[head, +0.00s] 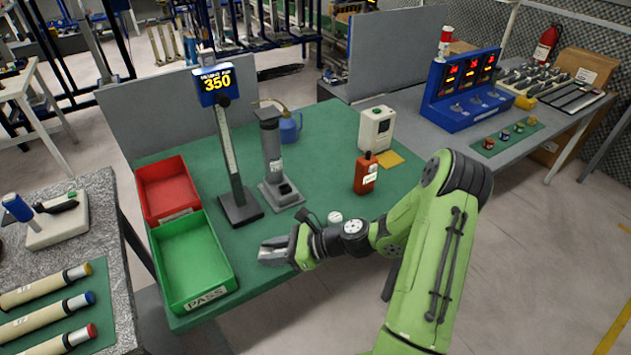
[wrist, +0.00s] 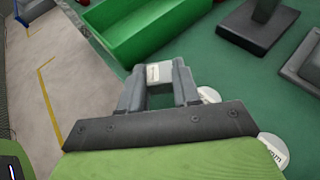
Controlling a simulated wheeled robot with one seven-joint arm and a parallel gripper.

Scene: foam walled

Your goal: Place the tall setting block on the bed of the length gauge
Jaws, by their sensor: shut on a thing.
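My gripper (head: 270,252) is low over the green bench top, right of the green tray. In the wrist view, its two fingers (wrist: 158,84) are shut on a small light grey block (wrist: 159,71) with a white label; I take this as the setting block. Its lower part is hidden. A stand with a scaled column, a display reading 350 and a black base (head: 240,210) stands beyond the gripper. Right of it is a grey column on a grey base (head: 281,195). I cannot tell for certain which is the length gauge. Both are apart from the block.
The green PASS tray (head: 192,262) and red tray (head: 168,190) line the bench's left side. An orange-brown bottle (head: 366,173), a white box (head: 376,131) and a blue oil can (head: 287,124) stand further back. White discs (wrist: 272,149) lie near the gripper.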

